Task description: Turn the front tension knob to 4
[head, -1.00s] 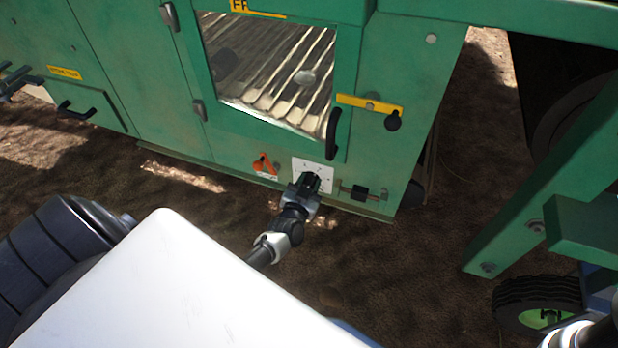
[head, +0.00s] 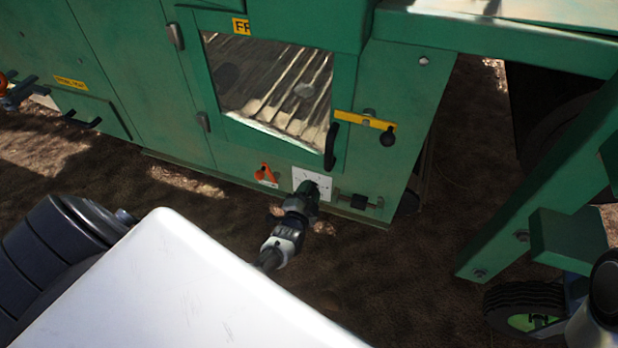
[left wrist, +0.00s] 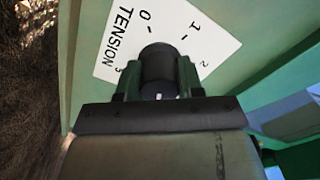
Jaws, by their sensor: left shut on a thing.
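The front tension knob (left wrist: 158,64) is black and round, in front of a white dial plate (head: 325,183) low on the green machine panel. The wrist view shows the plate (left wrist: 180,25) with "TENSION", 0, 1, 2 and another, small unclear number at its left edge. My left gripper (head: 312,188) reaches the plate from below left. In the left wrist view its fingers (left wrist: 158,84) are shut on the knob, one on each side. A small white mark shows on the knob's near side. The gripper hides part of the dial, so I cannot tell the setting. My right gripper is not in view.
A black door handle (head: 331,146) hangs above. A green frame leg (head: 510,215) and a wheel (head: 525,308) stand at right. The ground before the panel is open.

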